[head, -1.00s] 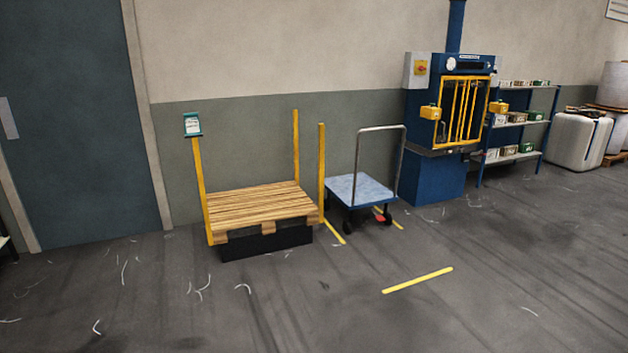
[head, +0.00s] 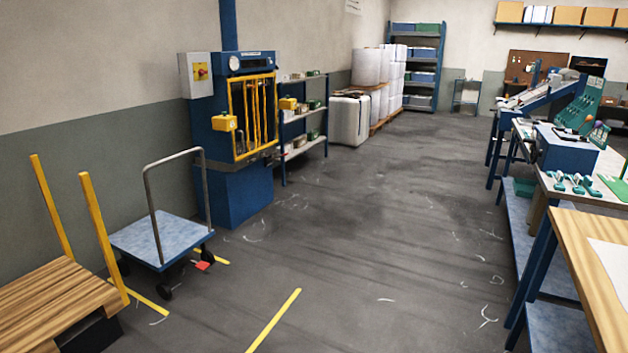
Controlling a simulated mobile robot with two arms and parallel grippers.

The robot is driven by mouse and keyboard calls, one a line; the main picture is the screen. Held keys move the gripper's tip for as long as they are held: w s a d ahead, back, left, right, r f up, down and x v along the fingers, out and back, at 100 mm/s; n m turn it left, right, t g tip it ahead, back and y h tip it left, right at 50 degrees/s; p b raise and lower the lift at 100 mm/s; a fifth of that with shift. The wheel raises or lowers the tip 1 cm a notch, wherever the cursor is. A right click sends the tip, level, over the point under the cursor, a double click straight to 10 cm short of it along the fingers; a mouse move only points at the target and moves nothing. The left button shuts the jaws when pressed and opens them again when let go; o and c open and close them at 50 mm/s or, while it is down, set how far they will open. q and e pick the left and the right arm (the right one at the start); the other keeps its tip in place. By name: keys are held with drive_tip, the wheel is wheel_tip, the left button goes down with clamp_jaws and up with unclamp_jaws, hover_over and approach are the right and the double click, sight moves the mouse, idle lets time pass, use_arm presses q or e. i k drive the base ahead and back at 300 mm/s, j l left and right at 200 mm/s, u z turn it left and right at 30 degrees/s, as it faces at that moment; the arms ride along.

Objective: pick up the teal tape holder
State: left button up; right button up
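Several small teal items (head: 572,184) lie on a workbench at the right of the head view. They are too small to tell whether one of them is a tape holder. A larger teal sloped panel (head: 582,108) with knobs stands further back on the same side. Neither of my grippers is in view.
A wooden-topped table (head: 580,262) is at the near right, and a blue bench frame (head: 527,258) stands behind it. A platform cart (head: 160,240), a wooden pallet (head: 45,296) and a blue press (head: 236,190) line the left. The floor between is clear.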

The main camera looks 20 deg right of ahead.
sight(559, 178)
drive_tip(key=i+l+z, duration=0.3)
drive_tip(key=i+z, duration=0.2)
drive_tip(key=i+l+z, duration=0.1)
drive_tip(key=i+z, duration=0.4)
drive_tip(key=i, duration=0.15)
drive_tip(key=i+j+z, duration=0.15)
drive_tip(key=i+z, duration=0.35)
drive_tip(key=i+j+z, duration=0.1)
drive_tip(key=i+z, duration=0.35)
drive_tip(key=i+j+z, duration=0.3)
drive_tip(key=i+z, duration=0.15)
drive_tip(key=i+j+z, duration=0.85)
drive_tip(key=j, duration=0.2)
